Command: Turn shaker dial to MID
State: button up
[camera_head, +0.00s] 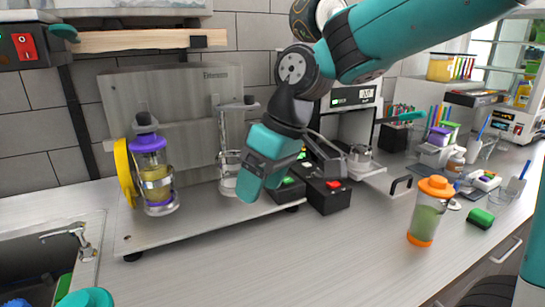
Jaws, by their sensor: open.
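The shaker (175,85) stands against the tiled wall, with a grey back panel and a flat metal base. Black control boxes (326,197) with green and red parts sit at the right end of the base. My teal gripper (262,178) is open and points down just left of these boxes, partly covering them. I cannot make out the dial or its setting; contact is also unclear.
A cup with an orange lid and green drink (428,212) stands right on the counter, near a small green object (481,217). A sink (45,255) is at lower left. A machine with a metal tray (372,178) stands behind. The front middle counter is clear.

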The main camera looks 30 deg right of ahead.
jog(key=w+d+r+t+h+p, duration=0.15)
jog(key=w+d+p, duration=0.25)
jog(key=w+d, duration=2)
jog(key=shift+m+t, duration=0.3)
jog(key=shift+t, duration=0.15)
jog(key=p+x, duration=0.1)
jog(key=x, duration=0.5)
jog(key=a+p+x, duration=0.1)
jog(key=p+x, duration=0.1)
jog(key=x, duration=0.4)
jog(key=w+p+x, duration=0.1)
jog(key=x, duration=0.5)
jog(key=shift+w+a+r+p, duration=0.2)
jog(key=shift+a+p, duration=0.1)
jog(key=shift+p, duration=0.1)
jog(key=shift+c, duration=0.2)
jog(key=c, duration=0.8)
jog(key=shift+c, duration=0.3)
